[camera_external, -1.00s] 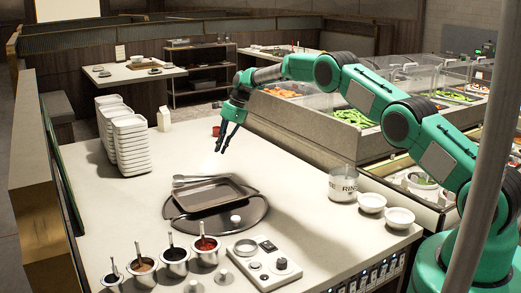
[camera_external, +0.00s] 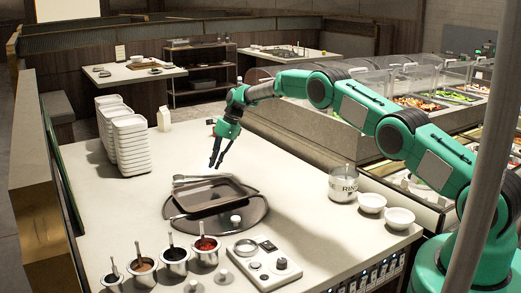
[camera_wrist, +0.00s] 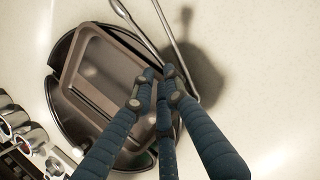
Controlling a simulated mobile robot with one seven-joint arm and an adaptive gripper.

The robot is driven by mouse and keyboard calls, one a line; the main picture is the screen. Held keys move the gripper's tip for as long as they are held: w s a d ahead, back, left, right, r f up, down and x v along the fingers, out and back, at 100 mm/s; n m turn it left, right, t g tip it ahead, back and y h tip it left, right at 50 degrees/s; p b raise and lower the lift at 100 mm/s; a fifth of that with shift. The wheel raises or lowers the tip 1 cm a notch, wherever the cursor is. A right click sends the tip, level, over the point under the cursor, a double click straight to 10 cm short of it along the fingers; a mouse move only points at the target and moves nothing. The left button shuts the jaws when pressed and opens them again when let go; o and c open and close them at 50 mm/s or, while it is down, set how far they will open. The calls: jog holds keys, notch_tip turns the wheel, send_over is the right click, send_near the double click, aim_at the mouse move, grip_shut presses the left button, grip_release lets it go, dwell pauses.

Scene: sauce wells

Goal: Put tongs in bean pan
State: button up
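The metal tongs (camera_external: 198,178) lie along the back edge of a dark rectangular tray on the counter. In the wrist view the tongs (camera_wrist: 160,42) show as two long arms at the top, beyond my fingertips. My gripper (camera_external: 217,164) points down above the back right of the tray, with a small gap between its fingertips and nothing held. In the wrist view my gripper (camera_wrist: 158,74) has its blue fingers over the tray's right side, near the tongs but apart from them. I cannot make out a bean pan for certain; my arm covers part of the food bar.
The tray (camera_external: 215,203) sits on a round dark plate (camera_external: 258,213). Sauce pots (camera_external: 176,262) and a control panel (camera_external: 263,265) stand in front. White bowls (camera_external: 399,217) and a jar (camera_external: 343,184) stand right, stacked dishes (camera_external: 133,147) left. Food pans (camera_external: 420,104) lie behind glass at right.

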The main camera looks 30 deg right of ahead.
aim_at(201, 180)
jog(key=shift+a+f, duration=0.25)
jog(key=shift+f, duration=0.4)
jog(key=shift+b+x, duration=0.5)
jog(key=shift+x, duration=2.05)
grip_shut()
jog(key=shift+r, duration=0.1)
